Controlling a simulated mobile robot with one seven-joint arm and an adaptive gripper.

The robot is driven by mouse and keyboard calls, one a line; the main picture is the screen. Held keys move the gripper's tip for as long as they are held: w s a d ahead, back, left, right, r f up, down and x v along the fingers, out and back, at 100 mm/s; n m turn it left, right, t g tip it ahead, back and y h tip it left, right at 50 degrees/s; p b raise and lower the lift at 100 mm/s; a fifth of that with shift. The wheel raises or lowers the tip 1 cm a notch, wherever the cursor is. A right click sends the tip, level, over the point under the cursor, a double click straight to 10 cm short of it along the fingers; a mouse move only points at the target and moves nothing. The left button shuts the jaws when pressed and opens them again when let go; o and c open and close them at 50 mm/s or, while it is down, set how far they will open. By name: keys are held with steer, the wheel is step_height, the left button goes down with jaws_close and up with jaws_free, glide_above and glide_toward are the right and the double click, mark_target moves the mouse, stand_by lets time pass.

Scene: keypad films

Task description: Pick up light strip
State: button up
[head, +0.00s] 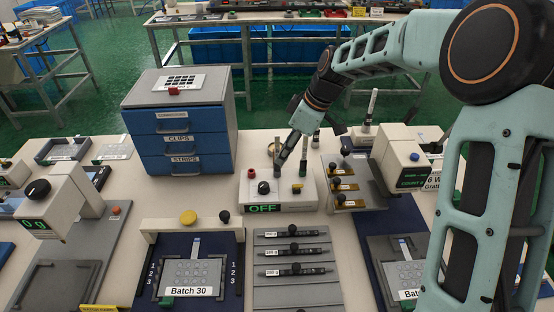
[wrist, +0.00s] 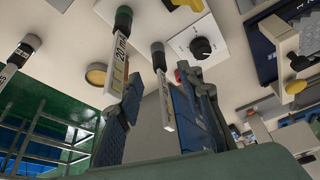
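My gripper (head: 283,158) points down over the white box with the OFF display (head: 264,208). In the wrist view my gripper (wrist: 158,112) has its two dark fingers well apart. A pale strip with a green end and a "20 mA" label (wrist: 118,52) shows at the left finger. A second pale strip with a dark end (wrist: 164,95) shows between the fingers, nearer the right one. I see no finger closed on either; contact is unclear. Upright strips also show beside the gripper in the head view (head: 303,152). Which one is the light strip, I cannot tell.
A blue drawer cabinet (head: 184,140) with a drawer labelled STRIPS stands left of the gripper. A rack with yellow plates (head: 345,187) is close on the right. A grey tray with dark bars (head: 293,262) and the Batch 30 fixture (head: 190,270) lie in front.

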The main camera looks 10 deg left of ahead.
steer(key=x, duration=0.5)
steer(key=shift+f, duration=0.1)
jaws_close()
